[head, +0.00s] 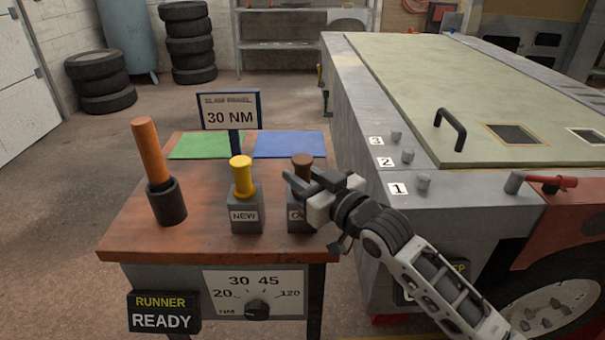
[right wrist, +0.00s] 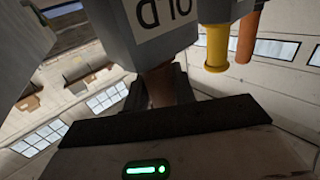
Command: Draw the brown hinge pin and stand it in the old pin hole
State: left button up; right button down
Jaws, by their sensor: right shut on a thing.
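The brown hinge pin (head: 302,161) stands upright at the grey OLD block (head: 294,220), on the right side of the wooden bench top. My right gripper (head: 302,183) is shut on the pin just above the block and hides much of both. In the right wrist view, the brown pin (right wrist: 159,88) shows between the dark fingers, its end meeting the OLD block (right wrist: 155,30). The hole itself is hidden, so how deep the pin sits cannot be told. My left gripper is not in view.
A yellow pin (head: 241,175) stands in the NEW block (head: 246,213) close to the left. An orange-handled tool (head: 151,155) stands in a dark holder further left. Green (head: 206,145) and blue (head: 290,144) mats lie behind. The grey machine (head: 375,130) with numbered pegs stands right.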

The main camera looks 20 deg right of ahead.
jog(key=shift+f, duration=0.15)
jog(key=c, duration=1.1)
grip_release()
jog(key=shift+o, duration=0.2)
jog(key=b+v, duration=0.1)
jog(key=v, duration=1.5)
jog(key=s+a+f+g+h, duration=0.1)
jog(key=s+a+f+g, duration=0.1)
jog(key=f, duration=0.5)
jog(key=s+a+f+m+g+h, duration=0.1)
jog(key=s+a+f+g, duration=0.1)
jog(key=f, duration=0.6)
jog(key=s+a+f+m+g+h, duration=0.1)
jog(key=s+a+f, duration=0.3)
jog(key=f, duration=0.4)
jog(key=shift+s+f+g, duration=0.25)
jog(key=shift+s+g, duration=0.25)
jog(key=shift+s, duration=0.3)
